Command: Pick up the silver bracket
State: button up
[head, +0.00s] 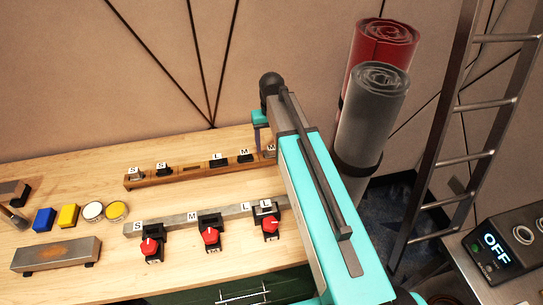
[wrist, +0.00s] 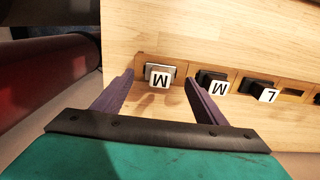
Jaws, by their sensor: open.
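A wooden rack (head: 200,171) on the workbench holds several small labelled pieces in a row. At its right end, a piece with a silver-grey body and a white M label (wrist: 160,72) sits in its place; it looks like the silver bracket. In the head view only its label edge (head: 271,149) shows beside my arm. My gripper (wrist: 158,80) is open and empty, its purple fingers on either side of the silver piece, with gaps visible. In the head view, a purple finger of my gripper (head: 259,130) shows above the rack's right end; the other is hidden.
Dark pieces labelled M (wrist: 213,82) and L (wrist: 261,90) sit beside it. In front is a metal rail (head: 180,220) with red-knobbed clamps (head: 211,236). Rolled mats (head: 372,115) and a ladder (head: 470,130) stand right of the bench. A metal block (head: 57,254) lies left.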

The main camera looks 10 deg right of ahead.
jog(key=shift+f+b, duration=0.65)
jog(key=shift+f, duration=0.65)
jog(key=c, duration=1.3)
jog(key=shift+r, duration=0.25)
notch_tip(320, 180, up, 8)
jog(key=shift+w+f+b, duration=0.1)
jog(key=shift+b, duration=1)
jog(key=shift+r, duration=0.9)
